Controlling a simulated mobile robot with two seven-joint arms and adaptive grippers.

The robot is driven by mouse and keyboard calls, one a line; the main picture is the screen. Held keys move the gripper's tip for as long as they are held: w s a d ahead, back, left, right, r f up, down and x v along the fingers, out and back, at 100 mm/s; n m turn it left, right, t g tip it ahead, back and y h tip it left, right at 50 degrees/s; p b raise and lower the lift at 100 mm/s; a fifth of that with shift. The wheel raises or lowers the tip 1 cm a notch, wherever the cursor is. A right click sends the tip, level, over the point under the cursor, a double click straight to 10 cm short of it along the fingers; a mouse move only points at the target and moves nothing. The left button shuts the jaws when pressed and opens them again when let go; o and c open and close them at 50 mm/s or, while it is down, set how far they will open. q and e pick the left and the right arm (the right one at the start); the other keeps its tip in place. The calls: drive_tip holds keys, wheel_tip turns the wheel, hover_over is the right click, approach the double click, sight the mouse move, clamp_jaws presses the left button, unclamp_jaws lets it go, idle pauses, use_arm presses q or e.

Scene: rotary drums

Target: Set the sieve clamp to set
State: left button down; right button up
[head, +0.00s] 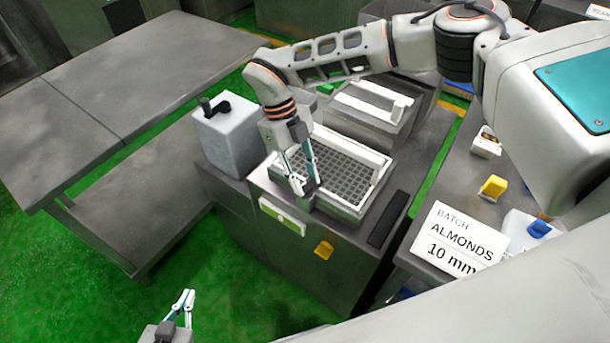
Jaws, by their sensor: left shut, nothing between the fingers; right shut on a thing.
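The sieve (350,168), a dark grid in a pale frame, sits on top of the grey machine cabinet. My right gripper (306,188) reaches down from above to the sieve's near-left edge. It is shut on a small part there, which looks like the sieve clamp; the fingers mostly hide it, so its setting cannot be read. A white and green label plate (282,216) is on the cabinet front just below. My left gripper (186,296) is shut and empty, low over the green floor at the bottom left, well away from the cabinet.
A light grey box with a black knob (228,138) stands left of the sieve. An almonds batch card (456,240) and a yellow block (493,187) are at right. A grey table (130,80) fills the left.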

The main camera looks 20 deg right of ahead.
drive_tip(key=shift+r+n+t+h, duration=0.1)
drive_tip(key=shift+n+t+h, duration=0.25)
drive_tip(key=shift+n, duration=0.75)
drive_tip(key=o, duration=1.1)
drive_tip(key=shift+a, duration=0.1)
drive_tip(key=v, duration=1.2)
